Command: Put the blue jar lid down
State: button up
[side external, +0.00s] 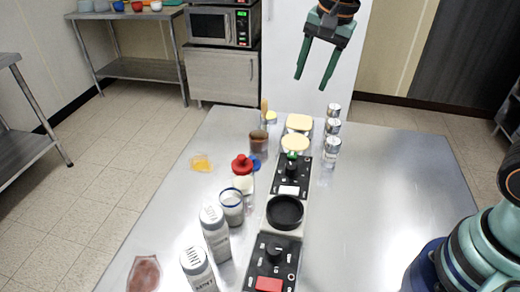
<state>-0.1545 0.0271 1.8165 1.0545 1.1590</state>
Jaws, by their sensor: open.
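A small blue disc, which looks like the blue jar lid (256,163), shows on the steel table just behind and right of a red knobbed lid (241,164). The red lid hides part of it, and I cannot tell whether the two touch. My gripper (312,83) hangs high above the far end of the table, well apart from the blue piece. Its two green fingers are spread and point down, with nothing between them.
A blue-rimmed glass jar (232,208) and white shakers (214,233) stand front left. Black control panels (291,178) and a black round dish (285,212) run down the middle. Small silver-capped jars (332,150) stand back right. The table's (390,190) right side is clear.

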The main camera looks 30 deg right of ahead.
jog(key=s+d+n+t, duration=0.1)
jog(key=s+d+n, duration=0.2)
jog(key=s+n, duration=0.2)
jog(key=s+d+n+t, duration=0.1)
jog(key=s+d+n, duration=0.2)
jog(key=s+n, duration=0.3)
jog(key=shift+s+d+f+n+t, duration=0.3)
jog(key=shift+s+t, duration=0.1)
jog(key=shift+s, duration=0.6)
